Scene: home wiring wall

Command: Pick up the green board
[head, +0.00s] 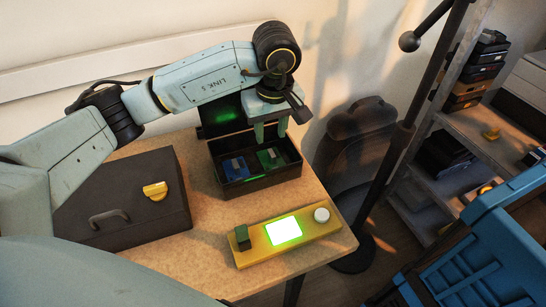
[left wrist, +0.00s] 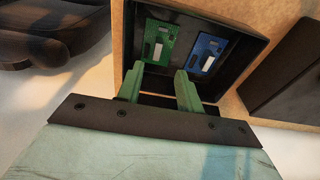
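The green board (head: 270,158) lies in the right part of a dark open box (head: 262,185) on the table. In the left wrist view the green board (left wrist: 160,42) is in the left part of the box, close beyond my fingertips. A blue board (head: 234,167) lies beside it; it also shows in the left wrist view (left wrist: 207,52). My left gripper (head: 270,132) points down over the box, above the green board. Its green fingers (left wrist: 161,78) are apart with nothing between them. My right gripper is not in either view.
A dark case (head: 125,205) with a handle and a yellow latch stands left of the box. A yellow panel (head: 260,243) with a lit green-white screen and a white knob lies in front. A dark pole stand (head: 385,170), shelves and a blue crate (head: 470,260) are at right.

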